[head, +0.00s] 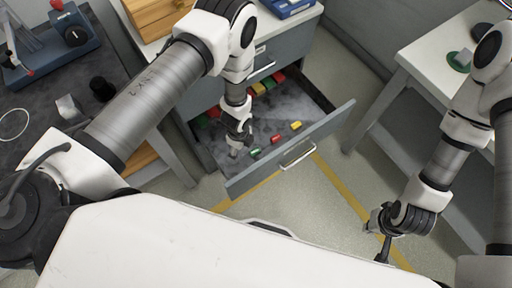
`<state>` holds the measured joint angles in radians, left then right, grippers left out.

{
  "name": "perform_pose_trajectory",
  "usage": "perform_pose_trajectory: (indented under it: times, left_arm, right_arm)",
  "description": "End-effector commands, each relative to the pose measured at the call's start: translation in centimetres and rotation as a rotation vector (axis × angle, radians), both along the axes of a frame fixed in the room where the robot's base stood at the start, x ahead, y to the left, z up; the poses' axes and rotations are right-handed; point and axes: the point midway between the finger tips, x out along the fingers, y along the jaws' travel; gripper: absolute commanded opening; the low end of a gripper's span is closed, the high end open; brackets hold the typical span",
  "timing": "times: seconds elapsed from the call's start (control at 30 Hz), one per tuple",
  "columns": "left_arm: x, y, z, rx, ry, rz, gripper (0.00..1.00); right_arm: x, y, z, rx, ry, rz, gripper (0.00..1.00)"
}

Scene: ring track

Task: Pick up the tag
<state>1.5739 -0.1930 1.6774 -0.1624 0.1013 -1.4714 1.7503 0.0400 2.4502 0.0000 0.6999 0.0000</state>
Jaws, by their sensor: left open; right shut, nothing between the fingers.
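An open drawer (335,128) holds three small coloured pieces in its front part: a green one (255,153), a red one (276,139) and a yellow one (295,125). I cannot tell which thing, if any of these, is the tag. My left gripper (235,149) is open and points down inside the drawer, to the left of the green piece and apart from it. What lies directly under its fingers is hidden. My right gripper (381,242) is shut and empty, out over the floor to the right of the drawer.
Red, green and yellow blocks (262,84) lie at the drawer's back. A white table (425,68) with a green round item (460,60) stands at the right. A dark bench (35,120) with tools is at the left. The floor (345,235) by my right gripper is clear.

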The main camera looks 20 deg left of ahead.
Motion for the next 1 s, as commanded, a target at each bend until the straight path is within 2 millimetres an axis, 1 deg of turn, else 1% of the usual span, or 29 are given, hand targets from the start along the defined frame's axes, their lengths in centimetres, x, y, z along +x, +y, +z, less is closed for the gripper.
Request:
perform_pose_trajectory:
  times: [0.03,0.1,0.17,0.2,0.3,0.43,0.5,0.6,0.7,0.9,0.97,1.0]
  left_arm:
    - [1.5,-1.3,0.1,0.002,-0.007,-0.164,0.75]
    - [3.0,-2.5,-0.1,0.008,-0.009,-0.346,0.75]
    - [3.7,-3.1,-0.5,0.012,-0.009,-0.437,0.75]
    - [3.9,-3.3,-1.1,0.012,-0.01,-0.471,0.75]
    - [4.0,-3.3,-2.8,0.014,-0.008,-0.49,0.75]
    - [4.0,-3.4,-4.5,0.014,-0.009,-0.486,0.75]
    - [4.0,-3.6,-5.9,0.014,-0.009,-0.486,0.75]
    - [4.0,-3.7,-7.5,0.013,-0.009,-0.485,0.75]
    - [4.1,-3.7,-8.2,0.013,-0.011,-0.484,0.75]
    - [4.0,-3.7,-8.1,0.013,-0.011,-0.482,0.75]
    - [4.0,-3.7,-8.1,0.013,-0.011,-0.482,0.54]
    - [4.1,-3.7,-8.1,0.013,-0.011,-0.482,0.4]
  right_arm:
    - [0.0,0.0,0.8,0.0,-0.001,0.0,0.0]
    - [0.0,0.0,1.0,0.0,-0.001,0.0,0.0]
    - [0.0,0.0,0.8,0.0,-0.001,0.0,0.0]
    - [0.0,0.0,0.3,0.0,-0.001,0.0,0.0]
    - [0.0,0.0,-1.2,0.0,-0.001,0.0,0.0]
    - [0.0,0.0,-2.4,0.0,0.0,0.0,0.0]
    - [0.0,0.0,-3.2,0.0,0.0,0.0,0.0]
    - [0.0,0.0,-3.9,0.0,0.0,0.0,0.0]
    - [0.0,0.0,-4.0,0.0,0.0,0.0,0.0]
    - [0.0,0.0,-3.8,0.0,0.0,0.0,0.0]
    - [0.0,0.0,-3.8,0.0,0.0,0.0,0.0]
    - [0.0,0.0,-3.8,0.0,0.0,0.0,0.0]
